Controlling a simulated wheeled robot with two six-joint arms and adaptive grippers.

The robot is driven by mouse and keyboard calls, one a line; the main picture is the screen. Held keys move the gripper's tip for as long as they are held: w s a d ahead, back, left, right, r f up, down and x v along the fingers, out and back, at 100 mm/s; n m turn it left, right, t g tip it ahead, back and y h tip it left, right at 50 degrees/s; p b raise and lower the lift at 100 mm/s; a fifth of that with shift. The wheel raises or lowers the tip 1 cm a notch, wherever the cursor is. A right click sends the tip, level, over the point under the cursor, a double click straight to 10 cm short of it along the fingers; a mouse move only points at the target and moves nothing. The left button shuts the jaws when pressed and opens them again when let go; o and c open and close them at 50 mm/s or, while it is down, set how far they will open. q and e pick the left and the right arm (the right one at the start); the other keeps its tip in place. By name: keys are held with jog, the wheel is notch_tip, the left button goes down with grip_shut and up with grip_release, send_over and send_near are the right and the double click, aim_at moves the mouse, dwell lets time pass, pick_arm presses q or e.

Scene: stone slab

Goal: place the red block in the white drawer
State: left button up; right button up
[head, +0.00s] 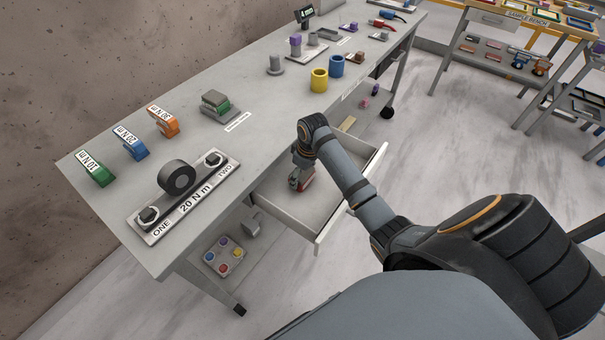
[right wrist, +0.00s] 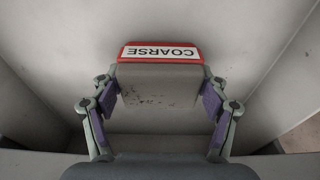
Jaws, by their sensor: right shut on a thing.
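The red block shows in the right wrist view (right wrist: 160,78) as a grey body with a red top edge and a white label reading "COARSE". In the head view the red block (head: 305,182) is small and partly hidden by my right gripper (head: 298,179). My right gripper, seen close in the right wrist view (right wrist: 160,105), is shut on the block, one purple pad at each side. The white drawer (head: 350,205) is pulled out from under the bench. The block is within the drawer's walls; whether it touches the drawer floor I cannot tell. My left gripper is not in view.
The grey bench (head: 255,130) carries a torque plate (head: 190,203), coloured tags, a yellow cup (head: 319,80) and a blue cup (head: 337,66). A lower shelf holds a tray of coloured buttons (head: 224,256).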

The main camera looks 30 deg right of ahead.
aim_at(307, 175)
jog(key=o, duration=1.4)
jog(key=shift+f, duration=0.1)
notch_tip(307, 175, up, 12)
jog(key=s, duration=0.1)
jog(key=shift+s+d, duration=0.35)
